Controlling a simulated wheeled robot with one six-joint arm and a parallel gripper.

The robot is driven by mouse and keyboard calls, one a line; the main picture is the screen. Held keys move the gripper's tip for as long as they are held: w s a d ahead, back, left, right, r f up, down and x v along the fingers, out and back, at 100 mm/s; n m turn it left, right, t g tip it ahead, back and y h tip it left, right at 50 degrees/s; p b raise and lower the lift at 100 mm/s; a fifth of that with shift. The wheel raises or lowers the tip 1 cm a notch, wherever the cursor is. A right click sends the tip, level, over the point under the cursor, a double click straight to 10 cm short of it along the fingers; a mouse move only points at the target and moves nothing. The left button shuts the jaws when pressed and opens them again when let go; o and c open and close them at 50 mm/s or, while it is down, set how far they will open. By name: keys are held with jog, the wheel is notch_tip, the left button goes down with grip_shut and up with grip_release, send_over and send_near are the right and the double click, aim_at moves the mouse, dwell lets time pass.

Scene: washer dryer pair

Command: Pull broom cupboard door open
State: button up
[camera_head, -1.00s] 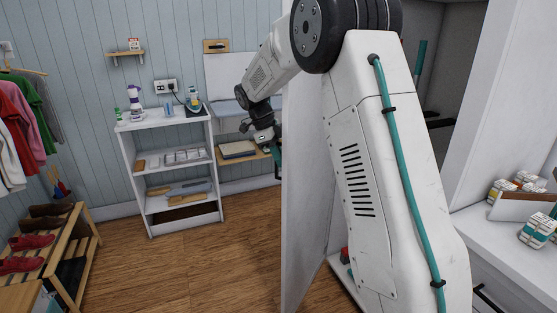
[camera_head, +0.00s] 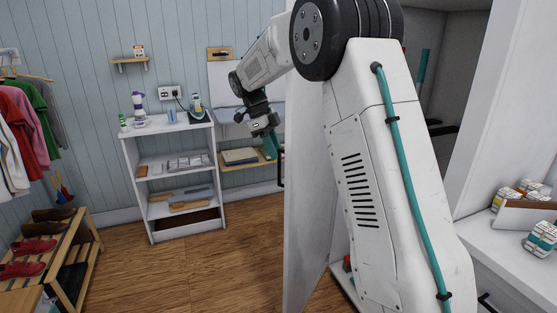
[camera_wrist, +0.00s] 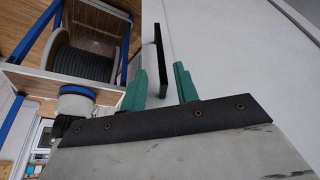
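The broom cupboard door (camera_head: 307,190) is a white panel that stands swung out from the cupboard, seen nearly edge-on left of my arm. Its dark bar handle (camera_head: 281,170) shows at the door's left edge. In the wrist view the door face (camera_wrist: 225,60) fills the right side, and the black handle (camera_wrist: 159,55) stands out from it. My gripper (camera_head: 273,150) is beside the handle. Its teal fingers (camera_wrist: 160,75) are spread apart, with the handle's near end seen between them; I cannot tell whether they touch it. My arm hides part of the door and cupboard.
The cupboard interior (camera_head: 455,70) is dark, behind my arm. A white shelf unit (camera_head: 145,190) stands against the back wall. A shoe rack (camera_head: 75,262) is at left. A counter (camera_head: 490,245) is at right. The wooden floor (camera_head: 220,265) left of the door is clear.

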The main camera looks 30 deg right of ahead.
jog(key=shift+v, duration=0.85)
